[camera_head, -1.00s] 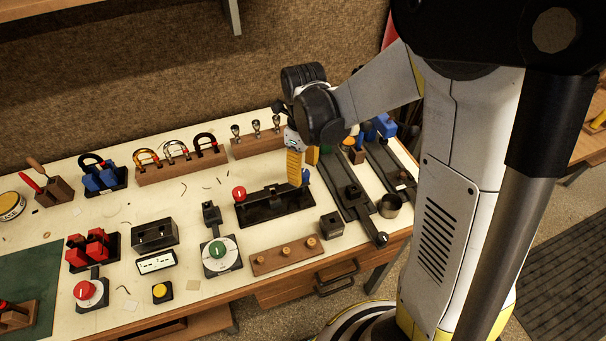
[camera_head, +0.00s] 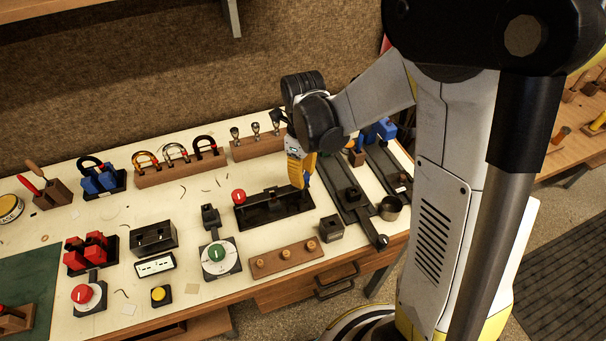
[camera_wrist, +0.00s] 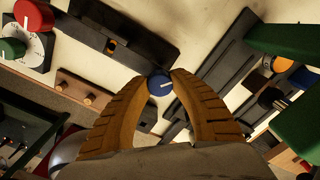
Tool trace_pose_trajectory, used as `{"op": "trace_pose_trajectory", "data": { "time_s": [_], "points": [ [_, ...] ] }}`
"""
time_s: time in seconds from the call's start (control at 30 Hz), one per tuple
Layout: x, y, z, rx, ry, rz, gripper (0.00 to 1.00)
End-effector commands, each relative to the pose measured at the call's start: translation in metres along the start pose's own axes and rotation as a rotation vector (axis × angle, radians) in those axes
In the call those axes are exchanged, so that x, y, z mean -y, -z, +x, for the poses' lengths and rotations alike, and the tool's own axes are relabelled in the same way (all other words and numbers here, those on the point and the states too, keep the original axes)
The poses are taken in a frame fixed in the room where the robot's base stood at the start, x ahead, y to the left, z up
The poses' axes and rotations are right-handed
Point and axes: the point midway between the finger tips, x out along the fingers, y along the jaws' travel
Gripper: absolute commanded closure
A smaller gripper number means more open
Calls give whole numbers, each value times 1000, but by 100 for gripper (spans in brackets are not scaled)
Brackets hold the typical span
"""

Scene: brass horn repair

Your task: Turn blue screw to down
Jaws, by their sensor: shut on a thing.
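The blue screw (camera_wrist: 159,85) is a round blue knob with a white line on its top. In the wrist view the line runs from near its middle toward the upper right. My gripper (camera_wrist: 160,80) has yellow ribbed fingers, shut on the blue screw with one fingertip on each side. In the head view my gripper (camera_head: 303,184) points down at the right end of a black fixture (camera_head: 272,208). The screw is mostly hidden there by the fingers. A red knob (camera_head: 238,195) sits at the fixture's left end.
A green dial (camera_head: 216,252) and a wooden peg block (camera_head: 286,258) lie in front of the fixture. Long black rails (camera_head: 350,192) and a metal cup (camera_head: 390,207) are to the right. A wooden rack of horseshoe shapes (camera_head: 181,164) stands behind.

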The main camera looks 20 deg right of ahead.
Motion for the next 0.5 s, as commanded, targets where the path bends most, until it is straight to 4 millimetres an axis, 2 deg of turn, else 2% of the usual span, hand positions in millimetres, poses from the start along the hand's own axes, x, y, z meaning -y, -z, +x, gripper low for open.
{"op": "trace_pose_trajectory", "data": {
  "time_s": [0.27, 0.5],
  "points": [
    [0, 0, 0, 0, 0, -172, 100],
    [0, 0, 0, 0, 0, -396, 100]
  ]
}}
